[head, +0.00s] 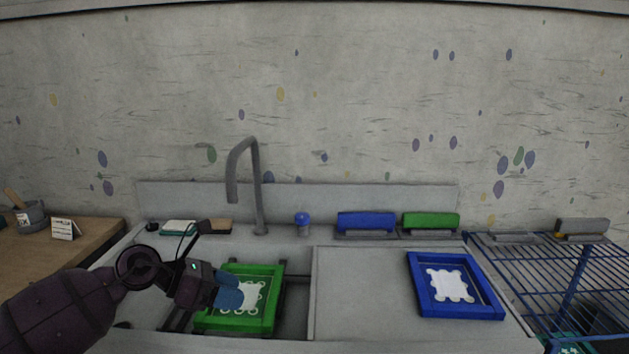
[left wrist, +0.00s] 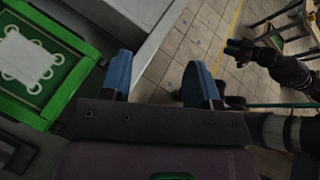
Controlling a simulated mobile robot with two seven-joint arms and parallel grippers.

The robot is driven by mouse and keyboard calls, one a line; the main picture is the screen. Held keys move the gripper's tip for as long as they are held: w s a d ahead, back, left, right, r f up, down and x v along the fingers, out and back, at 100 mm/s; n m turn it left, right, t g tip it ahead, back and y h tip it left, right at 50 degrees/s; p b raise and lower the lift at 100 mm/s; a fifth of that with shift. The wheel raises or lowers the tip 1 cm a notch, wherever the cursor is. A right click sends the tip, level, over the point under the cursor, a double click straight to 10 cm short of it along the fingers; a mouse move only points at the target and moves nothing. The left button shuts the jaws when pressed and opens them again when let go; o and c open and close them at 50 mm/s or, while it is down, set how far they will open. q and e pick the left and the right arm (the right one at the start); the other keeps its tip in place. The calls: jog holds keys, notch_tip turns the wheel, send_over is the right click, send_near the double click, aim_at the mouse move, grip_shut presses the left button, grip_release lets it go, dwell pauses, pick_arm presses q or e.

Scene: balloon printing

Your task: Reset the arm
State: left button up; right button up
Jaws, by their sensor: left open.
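My left gripper (head: 229,288) reaches in from the left in the head view, over the sink and in front of part of the green frame. In the left wrist view its two blue fingers (left wrist: 159,80) are spread apart with nothing between them. The green frame (head: 269,318) with a white patterned panel rests at the sink, and it also shows at the left of the left wrist view (left wrist: 75,40). My right gripper (left wrist: 240,47) shows small and dark in the left wrist view; its opening is unclear.
A blue frame (head: 457,310) lies on the counter (head: 360,290) to the right. A grey faucet (head: 256,190) rises behind the sink. Blue (head: 366,222) and green (head: 430,221) tools stand along the back. A wire rack (head: 545,265) is at far right, a wooden table (head: 95,243) at left.

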pick_arm(q)
notch_tip(320, 180, up, 5)
jog(key=d+n+t+h, duration=0.2)
jog(key=n+t+h, duration=0.45)
jog(key=n, duration=0.75)
jog(key=s+a+f+n+t+y, duration=0.2)
jog(key=s+a+f+n+y, duration=0.25)
jog(key=f+n, duration=0.45)
jog(key=s+a+f+n+t+y, duration=0.1)
jog(key=s+a+f+n+y, duration=0.25)
jog(key=f+n+y, duration=0.5)
jog(key=s+a+f+n+t+y, duration=0.25)
jog(key=s+f+n, duration=0.3)
jog(key=n, duration=0.55)
jog(key=s+a+f+n+g+y, duration=0.1)
jog(key=s+f+n+g, duration=0.1)
jog(key=s+f, duration=0.3)
jog(key=s+a+f+n+g+y, duration=0.2)
jog(key=s+f, duration=0.4)
jog(key=s, duration=0.5)
jog(key=shift+s, duration=0.4)
jog(key=shift+d+n, duration=0.1)
jog(key=shift+n, duration=0.15)
